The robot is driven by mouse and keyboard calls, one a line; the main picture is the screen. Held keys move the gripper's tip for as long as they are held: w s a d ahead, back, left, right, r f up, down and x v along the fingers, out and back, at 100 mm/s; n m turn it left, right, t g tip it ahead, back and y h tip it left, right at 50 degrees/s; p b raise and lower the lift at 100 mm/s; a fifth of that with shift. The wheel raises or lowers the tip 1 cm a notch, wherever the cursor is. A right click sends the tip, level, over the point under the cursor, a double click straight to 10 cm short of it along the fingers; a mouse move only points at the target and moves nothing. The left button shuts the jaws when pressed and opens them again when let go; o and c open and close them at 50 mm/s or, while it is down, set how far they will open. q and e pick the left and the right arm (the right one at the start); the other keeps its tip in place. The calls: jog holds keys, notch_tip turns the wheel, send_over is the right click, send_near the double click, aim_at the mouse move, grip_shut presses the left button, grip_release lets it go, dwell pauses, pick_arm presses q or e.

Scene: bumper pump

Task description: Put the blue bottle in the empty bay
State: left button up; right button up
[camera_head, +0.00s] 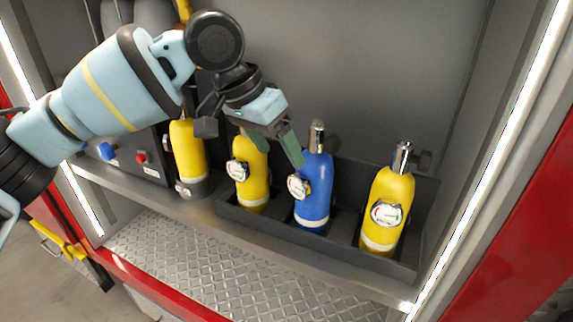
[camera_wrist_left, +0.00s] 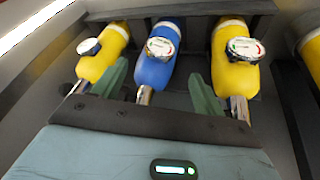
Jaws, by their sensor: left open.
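The blue bottle (camera_head: 316,190) stands upright in the dark rack (camera_head: 280,229), with a round gauge on its front and a metal neck. It is also in the middle of the left wrist view (camera_wrist_left: 155,72). My left gripper (camera_head: 284,155) is open and empty, just up and left of the blue bottle's top in the head view. In the left wrist view its green fingers (camera_wrist_left: 160,72) lie to either side of the blue bottle, with the neck between them. I cannot tell if they touch it. My right gripper is out of view.
Yellow bottles stand in the rack left (camera_head: 251,178) and right (camera_head: 386,208) of the blue one. Another yellow bottle (camera_head: 187,155) stands farther left, beside a dark panel (camera_head: 135,160) with blue and red knobs. A grey wall closes the back.

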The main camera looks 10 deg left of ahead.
pick_arm(q)
jog(key=shift+v, duration=1.25)
